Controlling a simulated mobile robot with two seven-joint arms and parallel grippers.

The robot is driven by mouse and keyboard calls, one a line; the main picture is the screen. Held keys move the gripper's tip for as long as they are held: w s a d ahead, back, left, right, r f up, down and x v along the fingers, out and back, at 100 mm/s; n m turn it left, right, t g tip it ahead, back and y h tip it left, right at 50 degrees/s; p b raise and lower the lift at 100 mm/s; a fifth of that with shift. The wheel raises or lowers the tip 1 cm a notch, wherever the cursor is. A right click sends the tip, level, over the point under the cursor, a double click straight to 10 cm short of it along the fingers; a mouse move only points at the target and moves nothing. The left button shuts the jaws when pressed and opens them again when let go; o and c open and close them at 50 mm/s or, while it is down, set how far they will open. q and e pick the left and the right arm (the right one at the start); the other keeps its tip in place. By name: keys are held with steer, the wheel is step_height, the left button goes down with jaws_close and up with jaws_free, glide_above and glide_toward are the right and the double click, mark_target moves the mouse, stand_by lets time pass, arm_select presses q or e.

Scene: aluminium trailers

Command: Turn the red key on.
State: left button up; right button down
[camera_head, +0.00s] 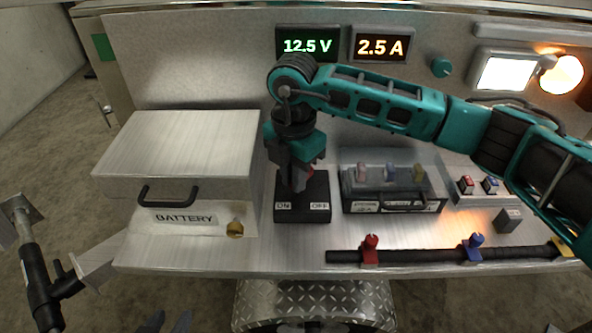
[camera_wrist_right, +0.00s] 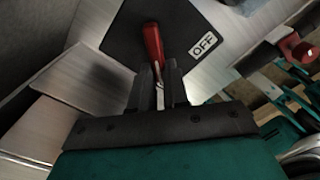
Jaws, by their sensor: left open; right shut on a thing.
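The red key (camera_wrist_right: 153,45) shows in the right wrist view, with its thin metal part between the fingers of my right gripper (camera_wrist_right: 160,85). It stands over a dark block marked ON and OFF (camera_head: 300,213); only a bit of red shows in the head view. My right gripper (camera_head: 297,180) reaches down over the block, shut on the key and nearer the ON side. It hides most of the key, so I cannot tell its exact angle. My left gripper (camera_head: 166,325) shows only as two separate fingertips at the bottom edge, open and away from the block.
A battery box (camera_head: 185,150) with a black handle stands left of the block. A clear-lidded case (camera_head: 388,185) stands right of it. A black bar with coloured valves (camera_head: 420,255) runs along the front edge. Lit displays (camera_head: 308,45) read 12.5 V and 2.5 A.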

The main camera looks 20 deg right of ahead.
steer(key=shift+w+m, duration=0.1)
steer(key=shift+m, duration=0.4)
steer(key=c, duration=1.1)
jaws_free()
step_height(320, 180, up, 13)
steer(key=p, duration=0.2)
steer(key=shift+p, duration=0.3)
